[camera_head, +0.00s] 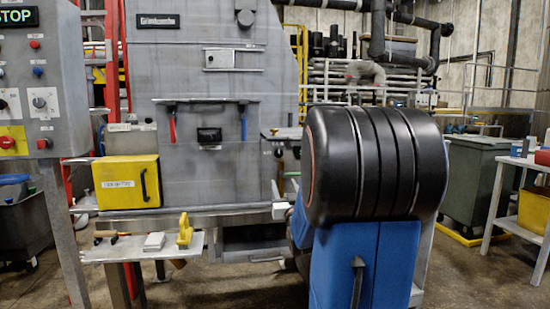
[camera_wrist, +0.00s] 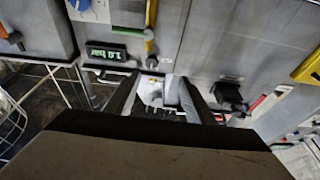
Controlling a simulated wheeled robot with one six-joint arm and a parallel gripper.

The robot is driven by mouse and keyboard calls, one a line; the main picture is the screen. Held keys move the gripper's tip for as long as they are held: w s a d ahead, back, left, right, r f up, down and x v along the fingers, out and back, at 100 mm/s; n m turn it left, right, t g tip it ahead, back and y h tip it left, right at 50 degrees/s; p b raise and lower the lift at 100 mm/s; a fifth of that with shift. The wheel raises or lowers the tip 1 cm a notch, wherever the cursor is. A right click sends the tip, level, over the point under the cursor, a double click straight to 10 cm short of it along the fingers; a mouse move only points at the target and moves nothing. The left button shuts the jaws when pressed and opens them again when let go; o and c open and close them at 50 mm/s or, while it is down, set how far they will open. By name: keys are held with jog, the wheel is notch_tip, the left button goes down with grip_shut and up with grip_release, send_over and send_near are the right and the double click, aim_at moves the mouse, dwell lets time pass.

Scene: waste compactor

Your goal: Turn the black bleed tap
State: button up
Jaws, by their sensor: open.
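My gripper (camera_wrist: 160,78) is open in the wrist view. Its two dark fingers point at a grey machine face, and a small pale fitting shows between them, partly hidden. No contact is clear. A black knob-like part (camera_wrist: 228,93) is just right of the right finger. It may be the black bleed tap, but I cannot tell for sure. In the head view my arm hides the gripper, and I cannot make out the tap.
A red-handled part (camera_wrist: 258,103) is right of the black part. In the head view a yellow box (camera_head: 112,182) and a small shelf (camera_head: 110,252) with a yellow item (camera_head: 184,230) stand at the machine's left. A green-grey bin (camera_head: 472,180) and a table (camera_head: 525,162) are right.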

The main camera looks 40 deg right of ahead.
aim_at(279, 154)
jog(key=shift+t+h, duration=0.3)
jog(key=shift+t, duration=0.2)
jog(key=x, duration=0.6)
jog(key=d+x, duration=0.1)
jog(key=x, duration=0.5)
jog(key=s+x, duration=0.1)
jog(key=x, duration=0.5)
jog(key=shift+d+r, duration=0.25)
jog(key=shift+d, duration=0.15)
jog(key=c, duration=1)
